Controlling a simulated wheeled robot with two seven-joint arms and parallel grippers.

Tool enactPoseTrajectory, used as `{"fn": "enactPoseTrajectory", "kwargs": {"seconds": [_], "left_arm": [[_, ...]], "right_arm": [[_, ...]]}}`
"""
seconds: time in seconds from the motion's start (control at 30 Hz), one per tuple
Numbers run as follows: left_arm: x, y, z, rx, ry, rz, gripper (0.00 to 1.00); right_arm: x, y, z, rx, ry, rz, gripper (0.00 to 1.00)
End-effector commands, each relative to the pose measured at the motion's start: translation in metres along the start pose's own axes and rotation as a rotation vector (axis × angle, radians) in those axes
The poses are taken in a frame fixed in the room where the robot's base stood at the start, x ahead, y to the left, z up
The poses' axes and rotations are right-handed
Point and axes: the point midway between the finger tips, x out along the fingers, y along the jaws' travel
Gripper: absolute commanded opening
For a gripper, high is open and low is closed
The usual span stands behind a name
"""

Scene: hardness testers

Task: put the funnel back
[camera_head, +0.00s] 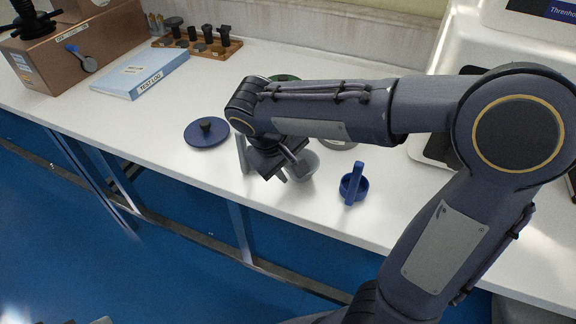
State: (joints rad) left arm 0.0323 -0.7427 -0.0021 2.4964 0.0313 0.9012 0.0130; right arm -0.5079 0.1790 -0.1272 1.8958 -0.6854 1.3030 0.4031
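My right arm comes in from the right, and its gripper (264,174) points down over the white table's front part. Its two fingers stand apart, and I see nothing held between them. A small grey bowl-shaped piece (305,166), which may be the funnel, is just right of the gripper, partly hidden by a finger. I cannot tell whether they touch. A light grey ring-like piece (343,144) shows partly below my forearm, which covers its back.
A green item (285,78) is mostly behind my arm.

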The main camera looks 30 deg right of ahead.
Motion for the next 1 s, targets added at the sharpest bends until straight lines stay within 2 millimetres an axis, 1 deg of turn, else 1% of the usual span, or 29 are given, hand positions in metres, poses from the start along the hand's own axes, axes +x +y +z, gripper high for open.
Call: {"fn": "enactPoseTrajectory", "kwargs": {"seconds": [0.17, 0.23, 0.37, 0.5, 0.6, 0.7, 0.8, 0.87, 0.97, 1.0], "left_arm": [[-0.003, 0.002, -0.002, 0.0, 0.0, 0.0, 0.38], [-0.006, 0.003, -0.003, 0.0, 0.0, 0.0, 0.38], [-0.012, 0.005, -0.006, 0.0, 0.0, 0.0, 0.38], [-0.018, 0.008, -0.009, 0.0, 0.0, 0.0, 0.38], [-0.022, 0.01, -0.011, 0.0, 0.0, 0.0, 0.38], [-0.025, 0.011, -0.012, 0.0, 0.0, 0.0, 0.38], [-0.026, 0.012, -0.013, 0.0, 0.0, 0.0, 0.38], [-0.026, 0.012, -0.013, 0.0, 0.0, 0.0, 0.38], [-0.026, 0.012, -0.013, 0.0, 0.0, 0.0, 0.38], [-0.026, 0.012, -0.013, 0.0, 0.0, 0.0, 0.38]], "right_arm": [[-0.008, 0.001, -0.001, 0.0, 0.003, -0.001, 0.28], [-0.018, 0.002, -0.001, 0.0, 0.003, -0.001, 0.28], [-0.045, 0.002, -0.001, 0.0, 0.005, -0.001, 0.28], [-0.077, 0.002, -0.001, 0.0, 0.005, -0.001, 0.28], [-0.096, 0.002, -0.001, 0.0, 0.003, -0.001, 0.28], [-0.11, 0.001, -0.001, 0.0, 0.003, 0.0, 0.28], [-0.118, 0.001, 0.0, 0.0, 0.001, 0.0, 0.28], [-0.12, 0.002, 0.001, 0.003, 0.001, -0.007, 0.28], [-0.113, 0.009, 0.016, 0.017, 0.005, -0.069, 0.28], [-0.106, 0.012, 0.026, 0.03, 0.011, -0.114, 0.28]]}}
